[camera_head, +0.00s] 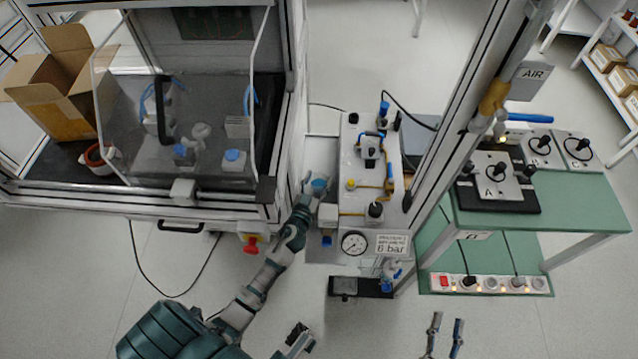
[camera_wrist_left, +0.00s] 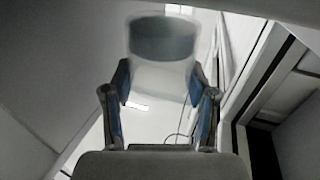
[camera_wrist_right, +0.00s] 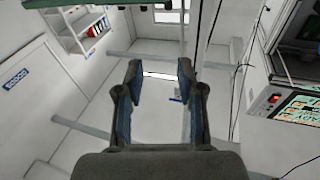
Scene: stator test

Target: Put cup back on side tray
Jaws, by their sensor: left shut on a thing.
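A pale translucent cup (camera_wrist_left: 162,60) with a dark grey opening is between the fingers of my left gripper (camera_wrist_left: 160,95) in the left wrist view. In the head view my left gripper (camera_head: 312,186) is shut on the cup, at the left side of the white test unit. Its fingers partly hide the cup there. A flat grey surface (camera_head: 322,150) lies beside the unit; I cannot tell for sure whether it is the side tray, or whether the cup touches it. My right gripper (camera_head: 442,336) is open and empty at the bottom of the head view, also in the right wrist view (camera_wrist_right: 160,90).
The white test unit (camera_head: 352,208) carries valves, a gauge and hoses. A glass-fronted cabinet (camera_head: 215,130) stands close left of my left gripper. A metal post (camera_head: 470,130) rises right of the unit. A green table (camera_head: 560,215) stands further right. Floor around my right gripper is clear.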

